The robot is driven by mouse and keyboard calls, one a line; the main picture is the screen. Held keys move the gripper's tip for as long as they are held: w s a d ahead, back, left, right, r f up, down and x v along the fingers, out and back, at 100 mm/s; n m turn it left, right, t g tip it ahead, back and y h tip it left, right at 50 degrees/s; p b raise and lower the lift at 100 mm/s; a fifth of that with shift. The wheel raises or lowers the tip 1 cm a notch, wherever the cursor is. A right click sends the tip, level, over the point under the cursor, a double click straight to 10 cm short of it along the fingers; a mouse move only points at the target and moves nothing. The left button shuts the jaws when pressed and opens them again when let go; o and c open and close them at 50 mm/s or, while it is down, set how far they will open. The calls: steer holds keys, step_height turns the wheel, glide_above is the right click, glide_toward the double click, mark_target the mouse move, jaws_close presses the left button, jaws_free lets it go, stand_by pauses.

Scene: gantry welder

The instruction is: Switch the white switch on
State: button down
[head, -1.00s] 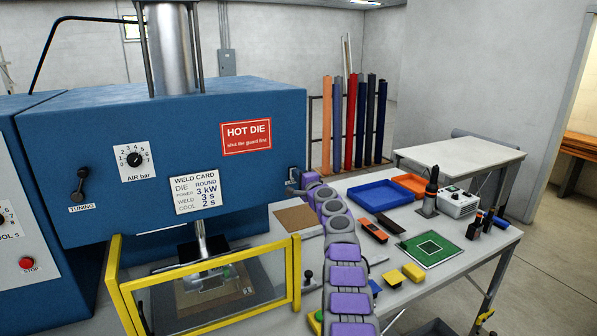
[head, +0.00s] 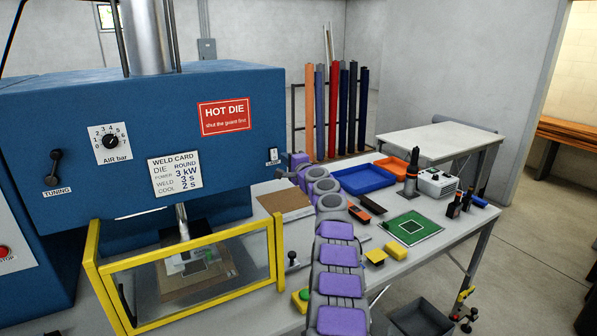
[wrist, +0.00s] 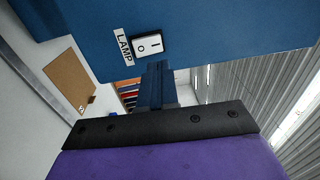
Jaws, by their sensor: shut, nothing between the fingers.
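The white switch (head: 272,155) is a rocker in a black frame on the blue machine's front, near its right edge. In the wrist view the white switch (wrist: 149,45) carries I and O marks and has a LAMP label beside it. I cannot tell which side is pressed. My gripper (head: 281,174) is just below the switch in the head view. In the wrist view my gripper (wrist: 157,68) is shut and empty, its tips close to the switch's edge. Contact cannot be made out.
The blue machine (head: 90,130) has a yellow-framed guard (head: 190,298) low in front. Right of my arm, the table (head: 460,228) holds a blue tray (head: 362,180), a green board (head: 412,228) and tools. A brown board (head: 284,202) lies left of my arm.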

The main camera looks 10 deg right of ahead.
steer(key=s+d+r+b, duration=0.1)
steer(key=s+d+b, duration=0.1)
steer(key=s, duration=0.6)
steer(key=shift+s+r+b, duration=0.25)
steer(key=shift+r+b, duration=0.05)
steer(key=shift+r, duration=0.1)
stand_by(0.4)
